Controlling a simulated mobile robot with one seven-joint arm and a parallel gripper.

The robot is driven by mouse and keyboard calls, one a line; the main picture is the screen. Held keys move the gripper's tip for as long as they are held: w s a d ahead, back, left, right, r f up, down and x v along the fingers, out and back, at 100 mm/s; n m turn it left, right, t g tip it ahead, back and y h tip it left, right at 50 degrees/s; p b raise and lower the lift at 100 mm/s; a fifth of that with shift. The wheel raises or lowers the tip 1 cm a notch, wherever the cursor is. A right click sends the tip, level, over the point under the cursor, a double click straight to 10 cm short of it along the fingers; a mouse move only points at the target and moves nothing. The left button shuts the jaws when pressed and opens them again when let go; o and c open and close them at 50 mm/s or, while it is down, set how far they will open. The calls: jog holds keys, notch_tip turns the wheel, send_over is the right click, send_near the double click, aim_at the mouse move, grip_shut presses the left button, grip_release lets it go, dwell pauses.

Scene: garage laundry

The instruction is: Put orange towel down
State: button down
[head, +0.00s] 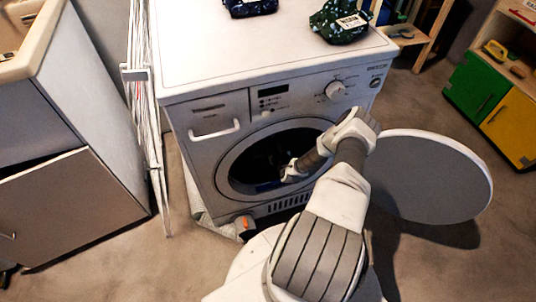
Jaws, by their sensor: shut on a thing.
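My gripper (286,173) is at the round door opening of the white washing machine (215,145), with my arm reaching in from the front right. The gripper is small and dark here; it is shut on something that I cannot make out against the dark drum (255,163). A dark blue patch shows low in the opening, just below the gripper. No orange towel can be clearly seen. A small orange patch (246,223) shows by the floor at the machine's front; I cannot tell what it belongs to. The round washer door (435,180) stands wide open at right.
Two dark patterned cloth bundles (248,6) (340,24) lie on the machine top. A folded white rack (148,110) stands at its left, beside a cabinet (80,130). Green and yellow cabinets (480,88) stand far right. Floor beyond the open door is clear.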

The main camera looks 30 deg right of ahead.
jog(key=shift+f+b, duration=1.25)
jog(key=shift+f, duration=1.7)
jog(key=shift+f, duration=0.1)
jog(key=shift+f, duration=0.15)
jog(key=c, duration=0.7)
grip_release()
jog(key=shift+s+r, duration=0.1)
jog(key=shift+r, duration=0.25)
jog(key=shift+p+v, duration=2.9)
jog(key=shift+v, duration=3)
